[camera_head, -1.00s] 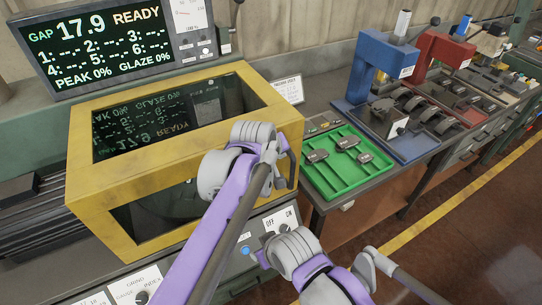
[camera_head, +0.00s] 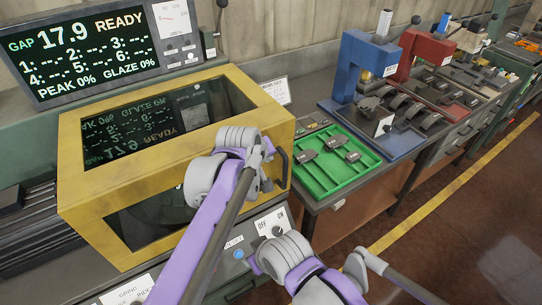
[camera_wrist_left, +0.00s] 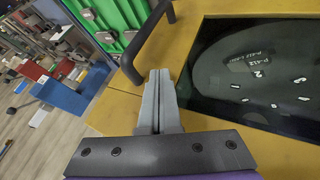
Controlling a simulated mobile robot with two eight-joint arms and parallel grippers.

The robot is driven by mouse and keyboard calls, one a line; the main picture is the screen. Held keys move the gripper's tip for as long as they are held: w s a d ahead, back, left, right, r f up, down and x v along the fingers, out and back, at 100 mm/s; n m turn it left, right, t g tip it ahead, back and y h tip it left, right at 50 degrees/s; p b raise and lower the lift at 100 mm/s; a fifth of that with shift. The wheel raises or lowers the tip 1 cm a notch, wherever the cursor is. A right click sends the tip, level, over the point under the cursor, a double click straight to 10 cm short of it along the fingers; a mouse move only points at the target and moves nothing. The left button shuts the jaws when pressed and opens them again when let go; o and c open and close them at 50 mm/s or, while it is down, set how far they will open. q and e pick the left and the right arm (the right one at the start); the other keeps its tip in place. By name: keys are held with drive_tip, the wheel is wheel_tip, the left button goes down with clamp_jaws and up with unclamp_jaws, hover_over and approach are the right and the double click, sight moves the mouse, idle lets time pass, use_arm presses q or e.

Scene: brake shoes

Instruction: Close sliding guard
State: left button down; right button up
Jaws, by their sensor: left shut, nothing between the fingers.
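The sliding guard is a yellow box-like cover (camera_head: 150,193) with dark windows, on the bench at the left in the head view. Its black bar handle (camera_head: 284,168) is on the right end; it also shows in the left wrist view (camera_wrist_left: 146,44). My left gripper (camera_head: 267,185) is beside the handle, partly hidden by my own wrist. In the left wrist view its grey fingers (camera_wrist_left: 158,88) are shut and empty, over the yellow surface close to the handle's near end. I cannot tell whether they touch it. My right gripper is outside the views.
A green tray (camera_head: 322,186) with several dark parts lies right of the guard. Blue (camera_head: 366,62) and red (camera_head: 424,50) presses stand farther right. A display screen (camera_head: 88,50) is behind the guard. A control panel (camera_head: 266,224) is below it.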

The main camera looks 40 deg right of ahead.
use_arm(q)
drive_tip(key=shift+w+a+f, duration=0.1)
drive_tip(key=shift+a+f, duration=0.1)
drive_tip(key=shift+a, duration=0.8)
drive_tip(key=v, duration=1.1)
drive_tip(key=a+f+y, duration=0.1)
drive_tip(key=a+f, duration=0.2)
drive_tip(key=a, duration=0.6)
drive_tip(key=a+f+n+t+y, duration=0.1)
drive_tip(key=a+f, duration=0.2)
drive_tip(key=a, duration=0.6)
drive_tip(key=a+f+y, duration=0.1)
drive_tip(key=a+f, duration=0.2)
drive_tip(key=a, duration=0.5)
drive_tip(key=s+a+f+y, duration=0.1)
drive_tip(key=s+a+f, duration=0.5)
drive_tip(key=a, duration=0.2)
drive_tip(key=s+a+f+n+y, duration=0.1)
drive_tip(key=s+a+f+y, duration=0.1)
drive_tip(key=s+a+f, duration=0.4)
drive_tip(key=a, duration=0.3)
drive_tip(key=shift+a+y, duration=0.2)
drive_tip(key=shift+y, duration=0.1)
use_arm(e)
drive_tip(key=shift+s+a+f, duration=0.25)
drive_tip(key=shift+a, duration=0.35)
